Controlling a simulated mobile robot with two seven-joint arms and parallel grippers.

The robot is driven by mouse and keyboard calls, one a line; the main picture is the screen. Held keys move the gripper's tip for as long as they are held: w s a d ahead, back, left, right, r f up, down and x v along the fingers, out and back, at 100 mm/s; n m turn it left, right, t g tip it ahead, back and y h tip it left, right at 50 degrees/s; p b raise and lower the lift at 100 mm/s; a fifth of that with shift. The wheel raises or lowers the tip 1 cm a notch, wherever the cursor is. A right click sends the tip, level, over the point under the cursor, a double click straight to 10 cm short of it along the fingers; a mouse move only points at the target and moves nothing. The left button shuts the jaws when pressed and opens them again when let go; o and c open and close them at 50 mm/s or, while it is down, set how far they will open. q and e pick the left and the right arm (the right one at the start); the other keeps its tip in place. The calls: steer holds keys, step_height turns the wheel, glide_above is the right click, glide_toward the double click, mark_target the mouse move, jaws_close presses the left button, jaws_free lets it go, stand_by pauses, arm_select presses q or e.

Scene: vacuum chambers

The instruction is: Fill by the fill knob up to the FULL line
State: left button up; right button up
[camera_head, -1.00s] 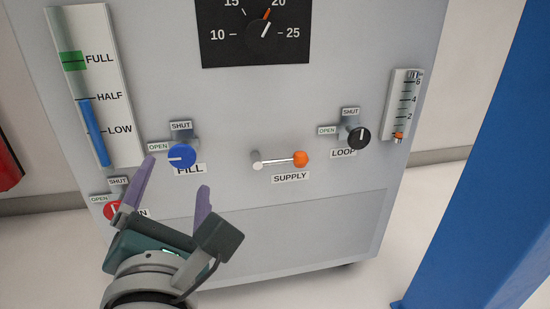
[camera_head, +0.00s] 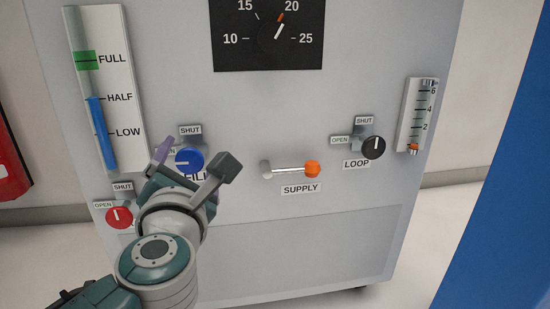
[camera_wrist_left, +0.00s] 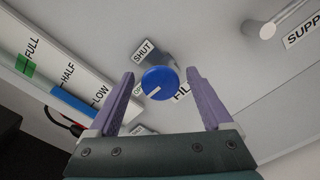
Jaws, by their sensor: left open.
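The blue fill knob (camera_head: 189,160) is on the grey panel, its white mark pointing left toward the OPEN label. In the left wrist view the knob (camera_wrist_left: 159,80) shows between the fingertips. My left gripper (camera_wrist_left: 160,76) is open, with one finger on each side of the knob; I see no contact. In the head view the gripper (camera_head: 180,158) partly covers the knob and its labels. The level gauge (camera_head: 98,90) has a blue column (camera_head: 102,135) reaching about the HALF line. The green FULL band (camera_head: 86,60) is above it. My right gripper is not in view.
A red knob (camera_head: 119,217) is below left of the fill knob. The orange-tipped supply lever (camera_head: 312,169) and black loop knob (camera_head: 374,147) are to the right. A dial (camera_head: 268,35) is above. A blue post (camera_head: 510,190) stands at the right.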

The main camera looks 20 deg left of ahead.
arm_select(q)
jaws_close()
stand_by(0.6)
steer(key=shift+r, duration=0.1)
steer(key=m+p, duration=0.2)
steer(key=m, duration=0.2)
steer(key=shift+p, duration=0.35)
steer(key=m+p, duration=0.2)
steer(key=m, duration=0.2)
steer(key=shift+m, duration=0.4)
jaws_free()
